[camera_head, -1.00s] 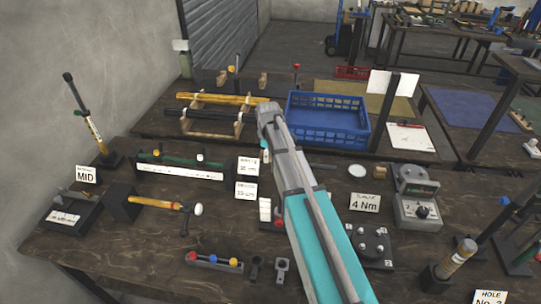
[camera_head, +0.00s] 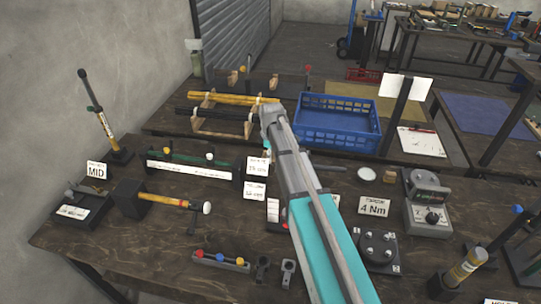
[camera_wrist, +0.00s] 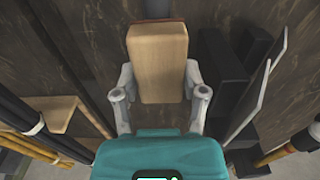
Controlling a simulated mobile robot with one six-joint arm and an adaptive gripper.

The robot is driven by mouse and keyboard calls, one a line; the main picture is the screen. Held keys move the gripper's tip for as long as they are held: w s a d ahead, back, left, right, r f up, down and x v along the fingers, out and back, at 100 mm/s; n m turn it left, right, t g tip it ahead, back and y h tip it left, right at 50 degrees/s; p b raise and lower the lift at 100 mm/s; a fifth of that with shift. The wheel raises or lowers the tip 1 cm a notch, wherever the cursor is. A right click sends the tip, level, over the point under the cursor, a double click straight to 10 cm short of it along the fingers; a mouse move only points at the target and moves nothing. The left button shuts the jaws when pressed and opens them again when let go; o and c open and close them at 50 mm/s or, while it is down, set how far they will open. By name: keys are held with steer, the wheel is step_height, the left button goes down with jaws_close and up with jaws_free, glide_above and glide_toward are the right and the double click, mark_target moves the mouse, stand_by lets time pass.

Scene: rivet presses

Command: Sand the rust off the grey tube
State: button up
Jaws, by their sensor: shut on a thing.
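My gripper (camera_wrist: 159,90) is shut on a light wooden block (camera_wrist: 158,55) with a thin reddish far edge, likely a sanding block. In the head view the arm reaches over the middle of the bench and hides most of the gripper. I cannot pick out a grey tube for certain. A wooden rack (camera_head: 225,123) behind the bench's middle carries yellow tubes (camera_head: 235,98) and dark tubes (camera_head: 215,118). In the wrist view, dark tubes (camera_wrist: 28,118) and yellow ones lie to the left, apart from the block. No rust is distinguishable.
A blue crate (camera_head: 337,137) stands right of the rack. The near bench holds a hammer (camera_head: 175,202), a green-topped gauge (camera_head: 193,165), a torque unit marked 4 Nm (camera_head: 430,216), and several small fixtures. A tall post (camera_head: 398,115) stands right of the crate.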

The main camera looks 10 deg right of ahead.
steer(key=shift+d, duration=0.1)
steer(key=shift+s+d+f, duration=0.1)
steer(key=shift+s+d, duration=0.15)
steer(key=shift+d, duration=0.35)
steer(key=shift+s+d+r, duration=0.1)
steer(key=shift+s+d, duration=0.15)
steer(key=shift+d, duration=0.35)
steer(key=shift+s+d+f, duration=0.1)
steer(key=shift+s+d, duration=0.15)
steer(key=shift+d, duration=0.35)
step_height(320, 180, up, 6)
steer(key=p, duration=0.6)
steer(key=shift+r+p, duration=1.45)
steer(key=shift+r, duration=0.1)
